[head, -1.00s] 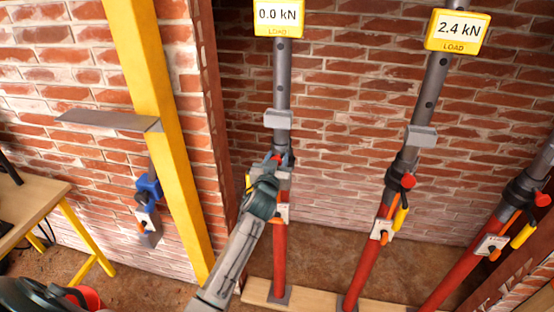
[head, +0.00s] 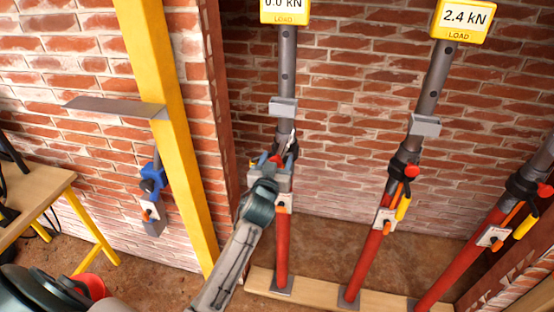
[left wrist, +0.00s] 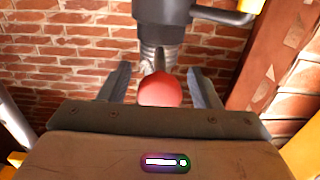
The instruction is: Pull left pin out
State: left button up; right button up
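The left prop has a grey upper tube (head: 287,75) and a red lower tube (head: 282,245). Its yellow load display (head: 285,10), cut by the top edge, reads 0.0 kN. The left pin's round red knob (left wrist: 160,91) shows in the left wrist view, with a grey shaft behind it and the prop's threaded part (left wrist: 160,45) beyond. My left gripper (left wrist: 160,82) has its fingers apart, one on each side of the knob. A narrow gap shows at the left finger; contact at the right is unclear. In the head view my left gripper (head: 272,168) covers part of the prop's collar. My right gripper is not in view.
A middle prop (head: 367,255) reads 2.4 kN, and another prop (head: 460,260) leans at right. A yellow post (head: 170,130) with a grey shelf plate (head: 115,106) stands left. A wooden table (head: 40,195) is at far left. The props stand on a wooden plank (head: 320,290).

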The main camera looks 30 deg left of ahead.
pick_arm(q)
jog(key=shift+r, duration=0.1)
jog(key=shift+s, duration=0.2)
jog(key=b+v, duration=0.3)
jog(key=v, duration=0.7)
jog(key=shift+s, duration=0.15)
jog(key=shift+d, duration=0.1)
